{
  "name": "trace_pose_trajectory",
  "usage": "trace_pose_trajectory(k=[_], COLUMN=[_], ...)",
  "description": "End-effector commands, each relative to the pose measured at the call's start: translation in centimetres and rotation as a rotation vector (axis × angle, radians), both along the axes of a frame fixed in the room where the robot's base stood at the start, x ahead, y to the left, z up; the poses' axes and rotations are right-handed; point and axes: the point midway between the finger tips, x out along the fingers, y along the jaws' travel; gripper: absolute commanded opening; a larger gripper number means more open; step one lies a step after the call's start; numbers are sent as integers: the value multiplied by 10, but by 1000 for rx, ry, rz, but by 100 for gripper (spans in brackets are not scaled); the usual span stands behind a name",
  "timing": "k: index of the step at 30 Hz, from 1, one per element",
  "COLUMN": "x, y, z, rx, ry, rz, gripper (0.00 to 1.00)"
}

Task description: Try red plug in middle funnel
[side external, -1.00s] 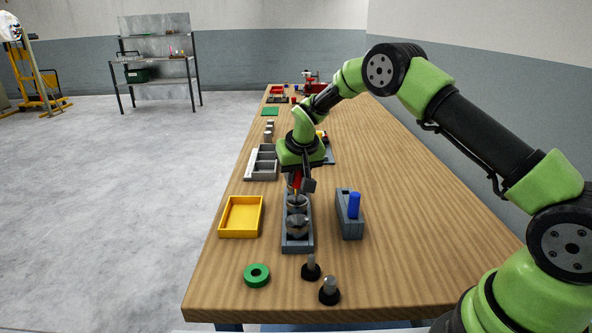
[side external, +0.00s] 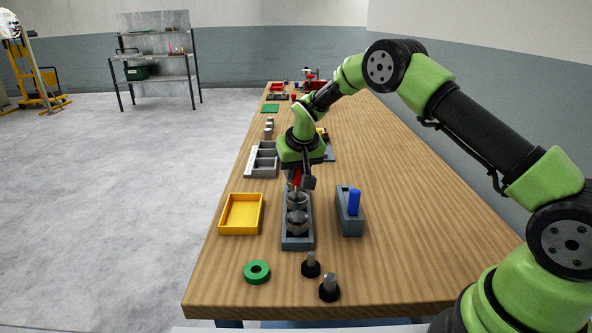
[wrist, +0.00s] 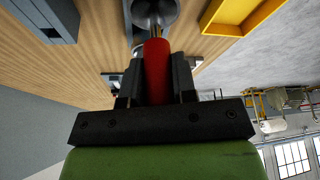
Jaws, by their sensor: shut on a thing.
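My gripper (side external: 301,183) points down and is shut on the red plug (side external: 296,180), which is upright. In the wrist view the red plug (wrist: 156,72) sits between the two dark fingers (wrist: 156,88). Its lower end is at the mouth of the middle funnel (side external: 297,200); I cannot tell whether it is inside or just above. The grey funnel holder (side external: 298,242) bears a row of metal funnels. The front funnel (side external: 297,223) is empty and clear to see. The far funnel is mostly hidden behind my gripper. A metal funnel mouth (wrist: 165,12) shows beyond the plug.
A grey block (side external: 348,226) with a blue plug (side external: 354,202) stands right of the holder. A yellow tray (side external: 222,229) lies left. A green ring (side external: 257,272) and two black-based pegs (side external: 329,288) lie in front. A grey compartment tray (side external: 262,161) stands farther back.

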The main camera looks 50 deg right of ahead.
Motion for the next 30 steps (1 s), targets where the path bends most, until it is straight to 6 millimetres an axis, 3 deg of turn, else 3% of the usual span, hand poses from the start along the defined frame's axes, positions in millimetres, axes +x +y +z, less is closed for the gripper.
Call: trace_pose_trajectory(k=[30], x=[0], y=[0], z=[-12], rx=[0], ry=[1], rz=[0], gripper=[2])
